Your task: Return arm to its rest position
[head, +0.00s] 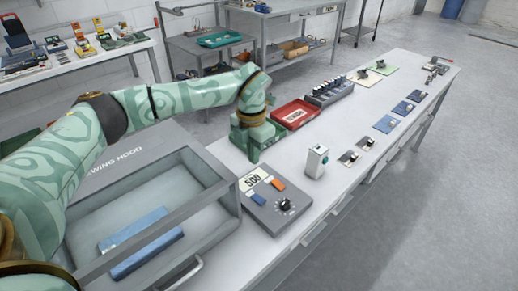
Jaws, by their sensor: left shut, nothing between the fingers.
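My left arm, green with a swirl pattern, reaches in from the left across the picture. I cannot tell whether the fingertips touch anything. My right gripper is out of view.
A glass-fronted viewing hood (205,225) with a blue slab (140,242) inside stands at the lower left. A small white box (316,161), a red tray (295,113) and several cards lie along the bench. The grey floor on the right is clear.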

